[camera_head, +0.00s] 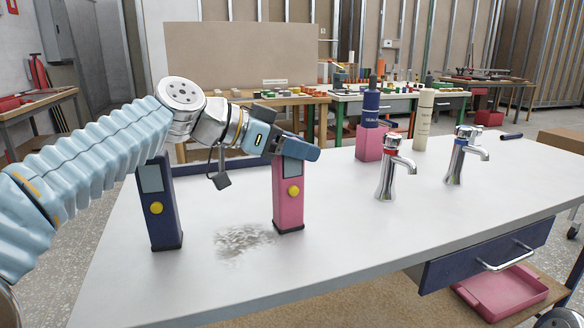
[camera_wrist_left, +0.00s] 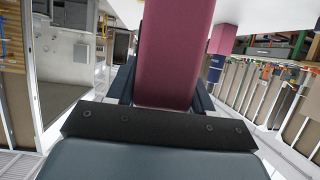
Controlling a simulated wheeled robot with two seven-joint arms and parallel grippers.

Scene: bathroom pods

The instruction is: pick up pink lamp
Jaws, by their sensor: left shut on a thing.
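The pink lamp (camera_head: 289,200) is an upright box with a grey panel and a yellow button, standing on the white counter (camera_head: 330,245). My left gripper (camera_head: 294,148) is at its top, shut on it, and covers its upper end. In the left wrist view the pink lamp (camera_wrist_left: 172,55) sits between the two fingers of my left gripper (camera_wrist_left: 165,95). The lamp's base appears to touch the counter, though I cannot tell for certain. My right gripper is not in view.
A similar dark blue lamp (camera_head: 160,205) stands to the left, below my left arm. Two chrome taps (camera_head: 393,168) (camera_head: 461,156), a pink box with a dark blue bottle (camera_head: 370,108) and a cream bottle (camera_head: 424,120) stand to the right. A grey smudge (camera_head: 243,240) marks the counter.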

